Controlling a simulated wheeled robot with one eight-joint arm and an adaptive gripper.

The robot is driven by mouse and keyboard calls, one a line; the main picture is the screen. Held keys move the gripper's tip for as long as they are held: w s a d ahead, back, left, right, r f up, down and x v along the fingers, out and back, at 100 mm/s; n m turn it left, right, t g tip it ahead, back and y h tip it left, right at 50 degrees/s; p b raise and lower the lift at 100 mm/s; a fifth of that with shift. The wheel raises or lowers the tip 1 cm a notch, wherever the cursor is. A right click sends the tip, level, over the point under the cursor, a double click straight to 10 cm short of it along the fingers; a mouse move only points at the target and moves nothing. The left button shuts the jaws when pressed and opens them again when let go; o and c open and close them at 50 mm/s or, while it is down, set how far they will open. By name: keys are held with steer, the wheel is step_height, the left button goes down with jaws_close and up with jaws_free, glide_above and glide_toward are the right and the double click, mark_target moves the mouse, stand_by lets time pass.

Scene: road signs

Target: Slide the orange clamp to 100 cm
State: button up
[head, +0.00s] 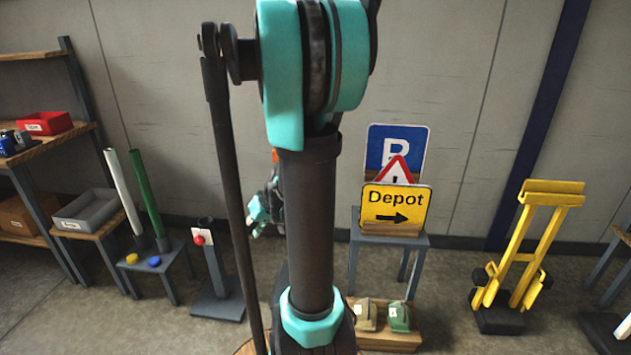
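I cannot clearly make out an orange clamp or a centimetre scale in the head view. A small orange-red spot (275,156) shows at the left edge of my dark arm column; I cannot tell whether it is the clamp or part of my arm. My gripper (256,230) is small, teal and black, and partly hidden behind my arm column. Its fingers are too small and covered to read. A short dark post (214,270) with a red knob (198,240) and white label stands left of it, apart from it.
A low table (172,268) holds a white pole (122,190) and a green pole (146,195). A stool (416,240) bears signs, including a yellow Depot sign (396,208). A yellow hand truck (525,250) stands right. Shelves are left. Floor between stool and truck is clear.

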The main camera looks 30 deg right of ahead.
steer(key=w+d+n+t+y, duration=0.1)
steer(key=w+d+t, duration=0.2)
steer(key=w+d, duration=0.55)
steer(key=w+d+t+y, duration=0.2)
steer(key=w+d, duration=0.3)
steer(key=d, duration=0.7)
steer(key=s+d+f+n+t, duration=0.1)
steer(key=s+d+f+t, duration=0.1)
steer(key=d, duration=0.6)
steer(key=s+d+f+t+h, duration=0.1)
steer(key=d+f+t, duration=0.15)
steer(key=d, duration=0.45)
steer(key=s+d+f+n+t, duration=0.1)
steer(key=s+d+t, duration=0.1)
steer(key=d, duration=0.6)
steer(key=x, duration=1.7)
steer(key=shift+w+a+r, duration=0.15)
steer(key=shift+r, duration=0.15)
steer(key=shift+c, duration=0.2)
jaws_close()
